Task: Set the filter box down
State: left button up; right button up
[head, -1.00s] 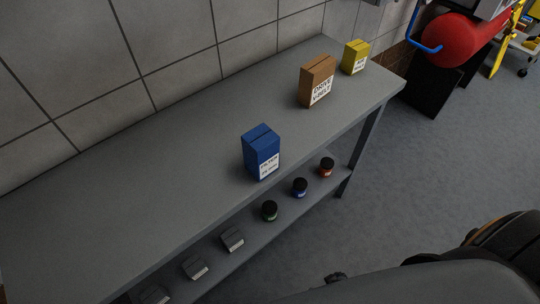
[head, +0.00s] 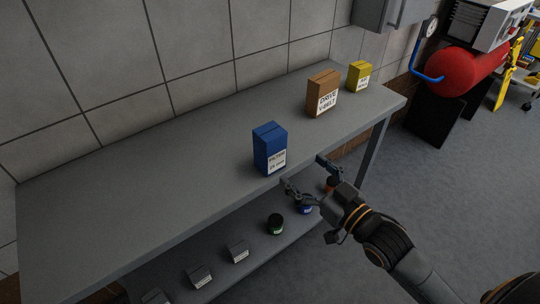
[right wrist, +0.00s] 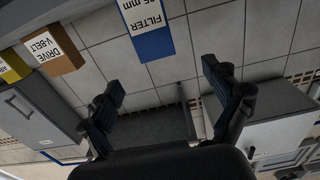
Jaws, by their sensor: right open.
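The blue filter box (head: 270,150) with a white label stands upright on the grey tabletop (head: 150,185), near its front edge. My right gripper (head: 304,171) is open and empty, just off that edge to the right of the box. Its fingers point towards the table and do not touch the box. In the right wrist view the filter box (right wrist: 150,45) appears upside down, beyond and above the open fingers (right wrist: 162,90). My left gripper is not in view.
A brown drive V-belt box (head: 322,95) and a yellow box (head: 359,76) stand further right on the tabletop. The lower shelf holds several small jars and grey boxes (head: 238,252). A red tank (head: 452,66) stands beyond the table. The tabletop left of the filter box is clear.

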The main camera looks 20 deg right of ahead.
aim_at(277, 141)
jog(key=p+x, duration=0.1)
jog(key=x, duration=0.7)
jog(key=shift+w, duration=0.2)
jog(key=x, duration=0.3)
jog(key=p+x, duration=0.1)
jog(key=shift+w+d+r, duration=0.25)
jog(key=shift+w+d, duration=0.05)
jog(key=shift+w+a+f, duration=0.1)
jog(key=shift+w+a, duration=0.1)
jog(key=shift+w, duration=0.3)
jog(key=c, duration=1.3)
jog(key=shift+c, duration=1.4)
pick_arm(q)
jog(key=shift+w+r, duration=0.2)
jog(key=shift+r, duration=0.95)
